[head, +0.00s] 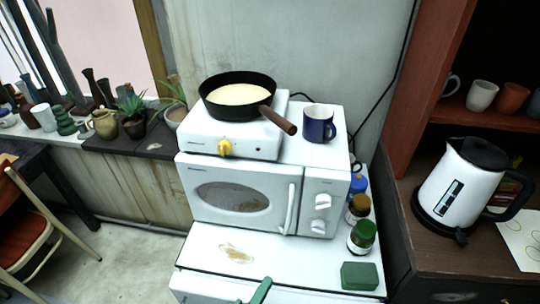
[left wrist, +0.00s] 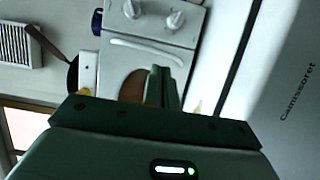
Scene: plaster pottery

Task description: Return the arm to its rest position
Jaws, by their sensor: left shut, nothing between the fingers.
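My left gripper (head: 261,290) shows at the bottom edge of the head view as a green finger in front of the white cabinet below the microwave. Most of its arm is out of the picture. In the left wrist view its fingers (left wrist: 163,87) are together in front of the microwave, shut and empty. My right gripper is in neither view.
The white microwave (head: 246,197) stands on a white cabinet (head: 208,250). On it are a hot plate (head: 208,137) with a pan (head: 212,108) and a blue mug (head: 318,123). Jars (head: 361,238) and a green sponge (head: 360,276) are at its right. A kettle (head: 456,187) stands farther right.

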